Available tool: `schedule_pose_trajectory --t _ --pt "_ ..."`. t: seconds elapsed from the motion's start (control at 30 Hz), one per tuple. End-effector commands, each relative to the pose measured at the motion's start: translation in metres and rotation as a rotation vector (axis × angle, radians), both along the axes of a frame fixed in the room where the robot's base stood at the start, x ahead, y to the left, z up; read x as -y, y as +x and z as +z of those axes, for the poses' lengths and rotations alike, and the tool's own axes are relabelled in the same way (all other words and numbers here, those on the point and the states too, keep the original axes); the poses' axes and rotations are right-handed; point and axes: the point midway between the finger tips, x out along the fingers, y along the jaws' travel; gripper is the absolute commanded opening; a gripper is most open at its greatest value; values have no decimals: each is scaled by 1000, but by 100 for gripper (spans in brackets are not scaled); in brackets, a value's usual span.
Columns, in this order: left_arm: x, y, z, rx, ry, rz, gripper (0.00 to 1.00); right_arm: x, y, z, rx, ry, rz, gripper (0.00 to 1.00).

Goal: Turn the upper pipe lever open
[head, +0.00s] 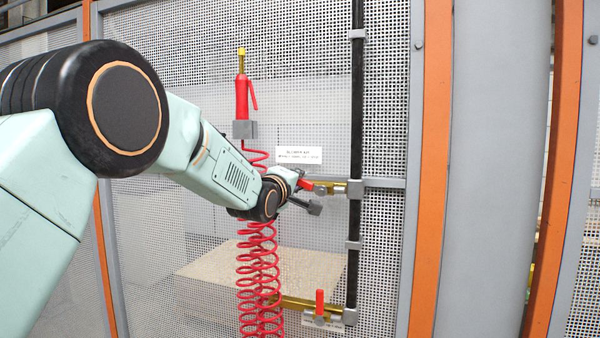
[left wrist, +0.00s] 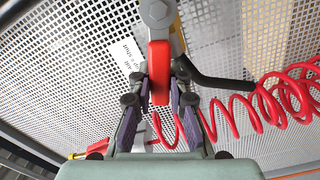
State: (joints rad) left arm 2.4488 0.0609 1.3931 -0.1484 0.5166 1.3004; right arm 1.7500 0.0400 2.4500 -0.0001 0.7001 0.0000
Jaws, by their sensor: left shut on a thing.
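The upper pipe lever (head: 306,185) is a short red handle at the brass upper pipe fitting (head: 337,188), which meets a black vertical pipe. In the head view the lever's visible part points left, and my gripper partly hides it. In the left wrist view the red lever (left wrist: 160,72) runs from a grey bolted end down between the fingers. My left gripper (head: 305,195) is closed around the lever, with a finger on each side of it in the left wrist view (left wrist: 159,92). My right gripper is in neither view.
A red coiled hose (head: 258,280) hangs close behind my left wrist, under a red nozzle (head: 242,98). A lower red lever (head: 319,303) stands upright on the lower brass pipe (head: 290,303). A perforated panel (head: 200,50) lies behind, with an orange post (head: 432,170) to the right.

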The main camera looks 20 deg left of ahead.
Motion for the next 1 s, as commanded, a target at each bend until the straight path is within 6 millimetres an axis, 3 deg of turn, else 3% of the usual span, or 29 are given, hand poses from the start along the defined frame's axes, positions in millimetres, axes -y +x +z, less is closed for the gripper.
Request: schedule_pose_trajectory --t 0.5,1.0 --pt "-4 0 -19 -9 -316 0 0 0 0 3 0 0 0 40" --pt "-4 0 -22 -10 -372 0 0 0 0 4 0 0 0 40"
